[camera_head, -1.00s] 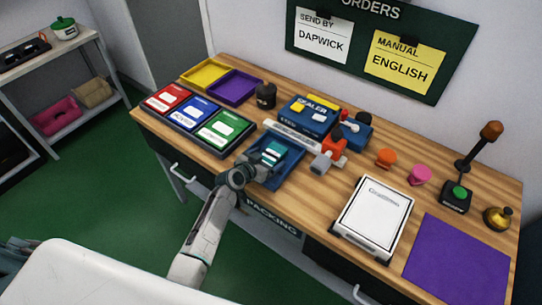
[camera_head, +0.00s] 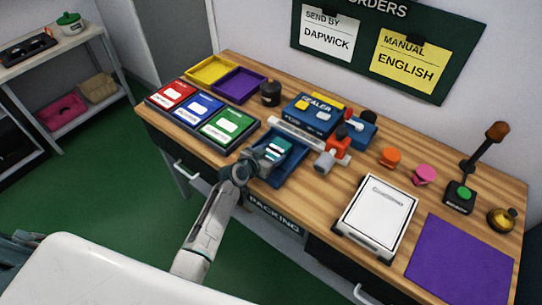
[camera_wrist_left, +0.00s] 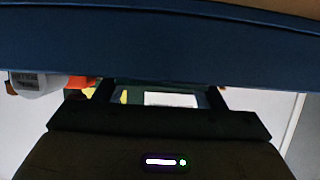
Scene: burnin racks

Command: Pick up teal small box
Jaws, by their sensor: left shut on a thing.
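The teal small box (camera_head: 279,148), with white markings, is at the blue tray (camera_head: 292,166) near the front edge of the table. My left gripper (camera_head: 269,156) is shut on the box, reaching in from the front. Whether the box is clear of the tray floor cannot be told. In the left wrist view the box's white label (camera_wrist_left: 171,100) shows between the two dark fingers, and a blue band (camera_wrist_left: 160,48), likely the tray, crosses the top. My right gripper is not in view.
Red, blue and green boxes (camera_head: 228,127) stand left of the tray. The blue sealer (camera_head: 312,113) and a red-orange device (camera_head: 333,153) stand behind and right. A white-topped device (camera_head: 375,215) and purple mat (camera_head: 457,258) lie further right.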

